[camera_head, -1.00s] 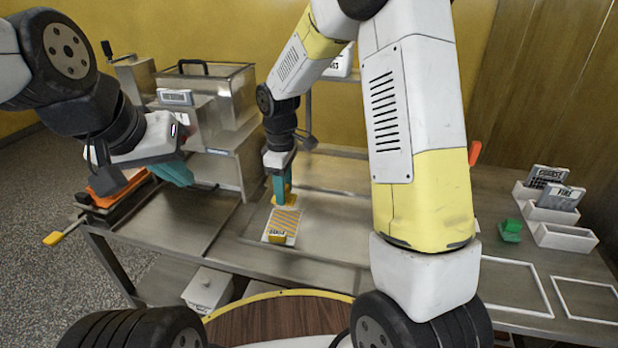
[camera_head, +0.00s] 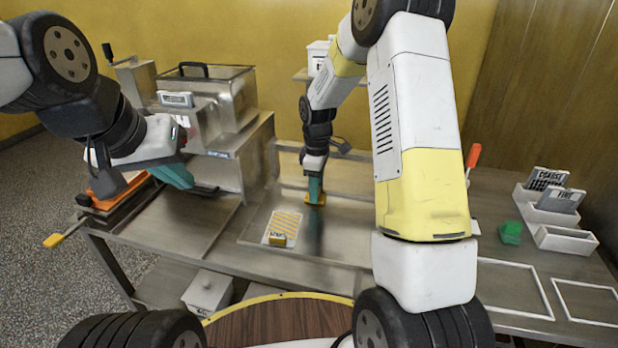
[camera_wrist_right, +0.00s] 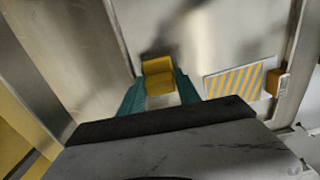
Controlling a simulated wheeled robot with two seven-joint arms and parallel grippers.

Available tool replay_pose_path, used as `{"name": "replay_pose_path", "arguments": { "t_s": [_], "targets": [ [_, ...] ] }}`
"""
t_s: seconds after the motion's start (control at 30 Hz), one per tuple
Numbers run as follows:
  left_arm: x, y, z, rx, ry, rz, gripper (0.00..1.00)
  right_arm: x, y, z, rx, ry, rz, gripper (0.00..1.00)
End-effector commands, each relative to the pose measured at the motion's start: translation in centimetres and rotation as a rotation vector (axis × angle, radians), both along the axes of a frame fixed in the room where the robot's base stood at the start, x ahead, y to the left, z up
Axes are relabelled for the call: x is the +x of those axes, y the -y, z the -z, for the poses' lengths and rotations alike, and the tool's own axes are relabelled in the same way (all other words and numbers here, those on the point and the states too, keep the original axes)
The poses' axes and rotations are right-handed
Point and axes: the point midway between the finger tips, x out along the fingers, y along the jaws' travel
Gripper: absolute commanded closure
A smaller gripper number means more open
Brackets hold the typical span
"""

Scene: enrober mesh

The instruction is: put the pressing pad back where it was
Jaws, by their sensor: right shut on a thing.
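My right gripper (camera_head: 315,190) has its teal fingers shut on a yellow block-shaped pad (camera_wrist_right: 158,76), which I take to be the pressing pad.
A steel machine with a clear-walled tank (camera_head: 207,95) stands at the back left. On the right are a green block (camera_head: 511,232), white bins with labelled cards (camera_head: 566,239), white outlined frames (camera_head: 514,288) and a red-handled tool (camera_head: 472,156).

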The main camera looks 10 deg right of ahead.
Motion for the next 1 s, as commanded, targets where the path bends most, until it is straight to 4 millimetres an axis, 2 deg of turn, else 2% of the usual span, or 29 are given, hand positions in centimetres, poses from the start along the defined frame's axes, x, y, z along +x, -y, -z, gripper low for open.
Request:
{"name": "replay_pose_path", "arguments": {
  "t_s": [0.23,0.27,0.33,0.37,0.73,0.87,1.0],
  "targets": [
    [0.0,0.0,0.0,0.000,0.000,0.000,1.00,0.0,0.0,0.3,0.000,-0.001,0.000,0.90],
    [0.0,0.0,0.0,0.000,0.000,0.000,1.00,0.0,0.0,0.3,0.000,0.000,0.000,0.55],
    [0.0,0.0,0.0,0.000,0.000,0.000,1.00,0.0,0.0,0.2,0.000,0.000,0.001,0.41],
    [0.0,0.0,0.0,0.000,0.000,0.000,1.00,0.0,0.0,0.2,0.000,0.000,0.001,0.39],
    [0.0,0.0,0.0,0.000,0.000,0.000,1.00,0.0,0.0,-0.2,0.001,0.001,0.000,0.39],
    [0.0,0.0,0.0,0.000,0.000,0.000,1.00,0.1,0.0,-2.0,0.000,0.004,0.001,0.39],
    [0.0,0.0,0.0,0.000,0.000,0.000,1.00,0.1,0.0,-5.0,0.001,0.006,0.000,0.39]
  ]
}}
